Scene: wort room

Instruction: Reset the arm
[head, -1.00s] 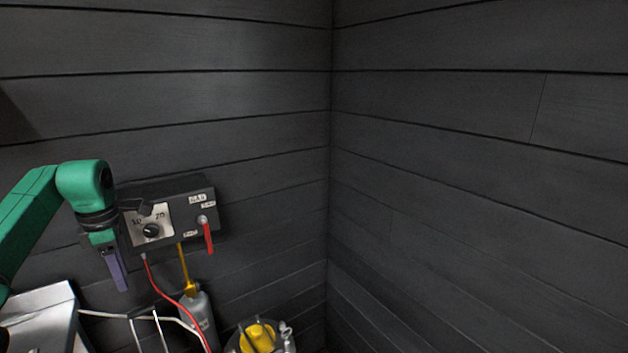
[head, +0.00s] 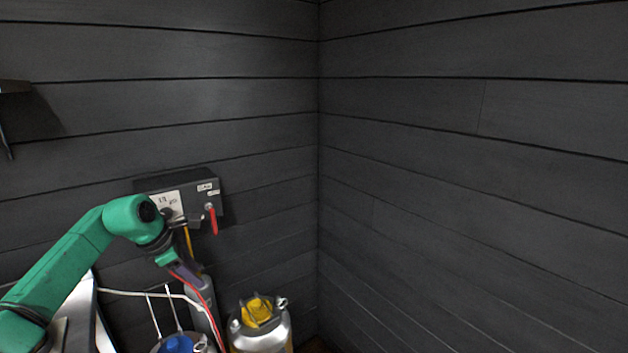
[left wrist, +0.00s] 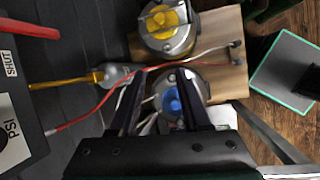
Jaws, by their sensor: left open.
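My left arm, green, reaches in from the left in the head view. Its dark purple gripper (head: 187,272) points down in front of the grey gas bottle, below the control box. In the left wrist view the two dark fingers of the left gripper (left wrist: 160,88) stand apart with nothing held between them. A keg with a blue cap (left wrist: 173,102) shows beyond and between the fingers. My right gripper is in neither view.
A wall box (head: 208,190) has a dial, labels and a red lever (head: 212,220). A grey bottle (head: 207,300), a red hose and a yellow-topped keg (head: 262,325) are close below. A wooden board (left wrist: 226,70) lies under the kegs. Dark plank walls fill the right.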

